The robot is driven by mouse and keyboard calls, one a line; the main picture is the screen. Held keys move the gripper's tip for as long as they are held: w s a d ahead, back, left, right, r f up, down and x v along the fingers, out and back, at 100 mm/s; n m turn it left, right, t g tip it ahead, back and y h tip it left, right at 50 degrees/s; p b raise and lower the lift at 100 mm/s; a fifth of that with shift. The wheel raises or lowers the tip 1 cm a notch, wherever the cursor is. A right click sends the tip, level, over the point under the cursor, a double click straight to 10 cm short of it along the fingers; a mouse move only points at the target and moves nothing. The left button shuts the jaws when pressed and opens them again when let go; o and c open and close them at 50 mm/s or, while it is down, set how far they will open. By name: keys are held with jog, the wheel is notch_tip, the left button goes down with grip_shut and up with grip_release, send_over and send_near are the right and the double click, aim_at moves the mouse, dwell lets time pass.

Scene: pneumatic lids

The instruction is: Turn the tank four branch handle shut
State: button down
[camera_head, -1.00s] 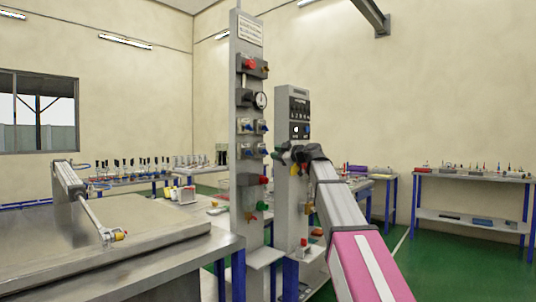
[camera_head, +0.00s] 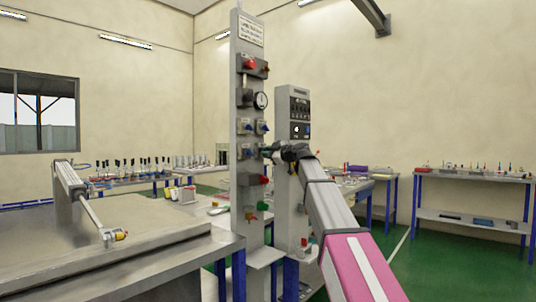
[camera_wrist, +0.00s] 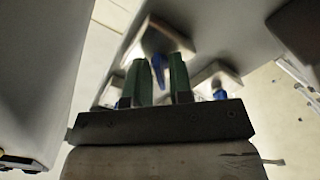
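A grey upright panel (camera_head: 247,190) carries a block of several small valves with blue handles; the labels are too small to read. My gripper (camera_head: 266,151) is at the lower right valve of this block, at the panel's right edge. In the wrist view, my gripper (camera_wrist: 161,76) has its two green fingers apart. A blue handle (camera_wrist: 158,68) on a pale valve block (camera_wrist: 160,38) stands between the fingertips, with gaps visible beside it. A second blue handle (camera_wrist: 220,93) shows to the right of the fingers. My gripper partly hides the lower right valve in the head view.
A pressure gauge (camera_head: 261,100) and a red knob (camera_head: 249,63) sit higher on the panel, and another red knob (camera_head: 264,180) below. A second grey column (camera_head: 294,110) stands close behind my arm. A metal bench (camera_head: 150,245) with a cylinder is at left.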

jog(key=shift+m, duration=8.9)
jog(key=shift+s, duration=0.1)
jog(key=shift+f, duration=0.1)
jog(key=c, duration=1.3)
grip_release()
jog(key=v, duration=1)
jog(key=shift+s+d, duration=0.25)
jog(key=shift+d, duration=0.05)
